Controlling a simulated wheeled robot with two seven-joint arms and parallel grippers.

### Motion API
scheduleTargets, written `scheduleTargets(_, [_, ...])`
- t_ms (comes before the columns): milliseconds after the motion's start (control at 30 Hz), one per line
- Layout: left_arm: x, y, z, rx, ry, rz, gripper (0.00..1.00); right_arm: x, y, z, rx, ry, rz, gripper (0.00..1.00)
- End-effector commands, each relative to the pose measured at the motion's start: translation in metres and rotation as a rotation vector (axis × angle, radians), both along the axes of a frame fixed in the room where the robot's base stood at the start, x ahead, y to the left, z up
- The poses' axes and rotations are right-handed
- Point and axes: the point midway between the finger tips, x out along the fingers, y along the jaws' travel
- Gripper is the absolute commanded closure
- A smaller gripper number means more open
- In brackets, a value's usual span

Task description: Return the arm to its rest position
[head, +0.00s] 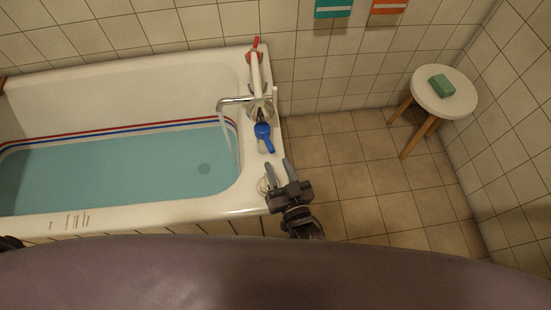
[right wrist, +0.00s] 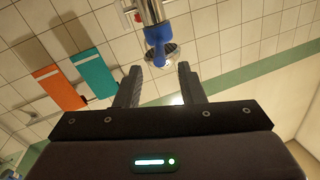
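My right gripper (head: 278,165) is at the near right corner of the bathtub, with its fingers pointing toward the taps. Its two fingers are spread apart, and it is open and empty in the right wrist view (right wrist: 159,80). A blue tap lever (head: 264,134) lies just beyond the fingertips, apart from them. It also shows in the right wrist view (right wrist: 156,40), beyond the gap between the fingers. Only a small dark piece shows at the left edge of the head view, perhaps my left gripper (head: 10,243); its fingers cannot be made out.
The bathtub (head: 160,217) holds bluish water, and a stream runs from the spout (head: 235,101). A red-marked lever (head: 255,56) is farther back. A round stool (head: 457,103) with a green block (head: 441,85) stands right. The tiled floor (head: 365,180) between is clear. Towels (head: 333,7) hang behind.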

Motion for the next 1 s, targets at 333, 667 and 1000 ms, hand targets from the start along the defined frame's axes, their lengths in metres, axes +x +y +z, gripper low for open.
scheduleTargets(333, [0.001, 0.000, 0.000, 0.000, -0.001, -0.001, 0.64, -0.001, 0.000, 0.000, 0.000, 0.000, 0.000, 0.64])
scheduleTargets(667, [0.001, 0.000, 0.000, 0.000, -0.001, -0.001, 0.64, 0.005, -0.006, 0.001, -0.023, 0.035, -0.002, 0.64])
scheduleTargets(1000, [0.001, 0.000, 0.000, 0.000, -0.002, -0.001, 0.64, 0.027, -0.069, 0.013, -0.226, 0.392, -0.026, 0.64])
